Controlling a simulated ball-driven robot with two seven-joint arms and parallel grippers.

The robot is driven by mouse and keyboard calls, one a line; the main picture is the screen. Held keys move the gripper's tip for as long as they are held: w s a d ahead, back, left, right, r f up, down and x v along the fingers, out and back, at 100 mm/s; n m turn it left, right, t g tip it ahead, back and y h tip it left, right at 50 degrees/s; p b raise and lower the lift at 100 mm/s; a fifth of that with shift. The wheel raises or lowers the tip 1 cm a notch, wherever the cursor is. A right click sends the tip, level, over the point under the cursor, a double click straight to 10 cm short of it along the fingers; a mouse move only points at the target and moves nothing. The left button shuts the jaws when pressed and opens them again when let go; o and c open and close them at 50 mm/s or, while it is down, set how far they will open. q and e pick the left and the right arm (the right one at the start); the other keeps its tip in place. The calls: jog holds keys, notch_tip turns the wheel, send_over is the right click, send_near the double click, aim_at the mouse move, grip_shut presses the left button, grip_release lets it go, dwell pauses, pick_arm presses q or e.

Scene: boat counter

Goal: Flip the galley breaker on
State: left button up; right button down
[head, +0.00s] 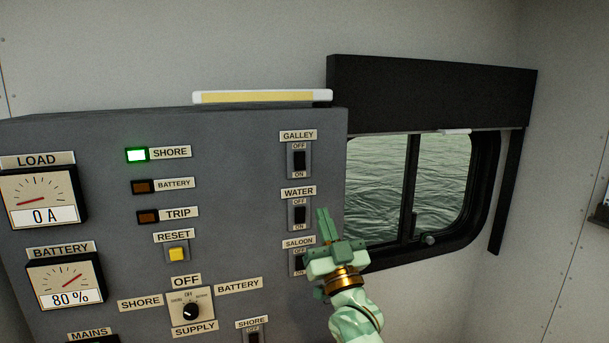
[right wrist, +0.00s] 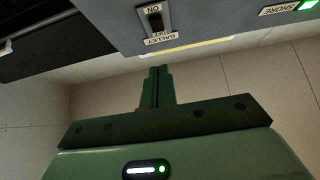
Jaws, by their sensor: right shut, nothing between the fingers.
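The galley breaker (head: 299,161) is a black switch in a grey plate under the GALLEY label, at the upper right of the grey panel (head: 230,160). OFF is marked above it and ON below. Its exact lever position is too small to tell. It shows upside down at the top of the right wrist view (right wrist: 155,22). My right gripper (head: 325,224) is green, with its fingers together and empty. In the head view its tips are below and right of the galley breaker, beside the water breaker (head: 299,215). My left gripper is not in view.
The saloon breaker (head: 297,263) is partly hidden by my right gripper. A green SHORE lamp (head: 136,155) is lit. The load gauge (head: 40,200) reads 0 A. A rotary supply knob (head: 191,311) sits lower down. A window (head: 440,185) is right of the panel.

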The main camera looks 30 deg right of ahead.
jog(key=shift+w, duration=0.1)
jog(key=p, duration=0.3)
send_near(300, 162)
notch_tip(300, 162, up, 4)
jog(key=w, duration=0.3)
jog(key=w+d, duration=0.1)
jog(key=shift+w+d+f, duration=0.1)
jog(key=shift+w+f, duration=0.15)
jog(key=shift+f, duration=0.05)
